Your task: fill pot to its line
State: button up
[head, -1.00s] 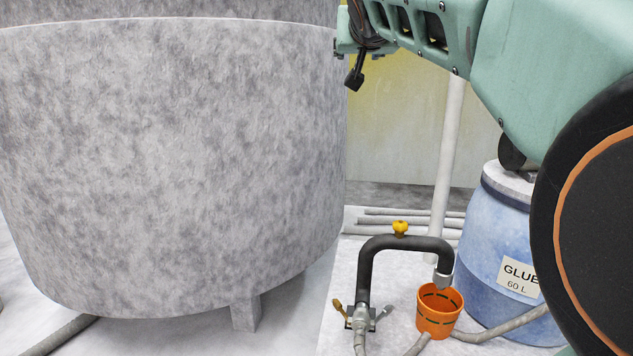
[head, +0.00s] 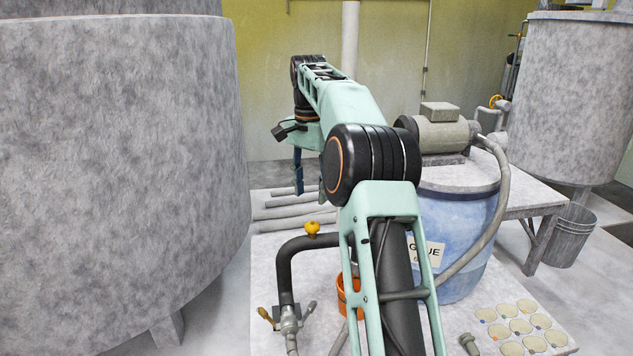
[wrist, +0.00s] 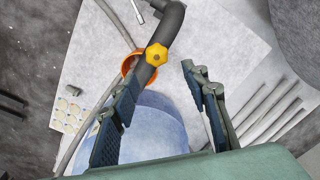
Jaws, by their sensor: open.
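The orange pot (head: 342,300) stands under the outlet of a dark bent pipe (head: 284,270), mostly hidden behind my arm in the head view. In the wrist view, part of the pot's rim (wrist: 127,66) shows beside the pipe (wrist: 172,22). The pot's line and contents are hidden now. A yellow knob (head: 312,228) sits on top of the pipe; it also shows in the wrist view (wrist: 157,54). My gripper (head: 310,180) is open and empty above and behind the pipe. In the wrist view the knob appears just ahead, between the spread fingers (wrist: 160,82).
A blue glue drum (head: 462,225) stands right of the pot. Brass and grey levers (head: 288,316) sit at the pipe's foot. A large grey tank (head: 120,170) fills the left. Round discs (head: 515,325) lie at front right. Loose pipes (head: 290,205) lie behind.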

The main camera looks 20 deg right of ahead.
aim_at(312, 223)
jog(key=shift+s+f, duration=0.25)
jog(key=shift+f, duration=0.1)
notch_tip(312, 223, down, 9)
jog(key=b, duration=0.5)
jog(key=shift+f, duration=0.2)
jog(key=shift+r+p, duration=0.45)
jog(key=shift+c, duration=1.1)
jog(key=c, duration=0.4)
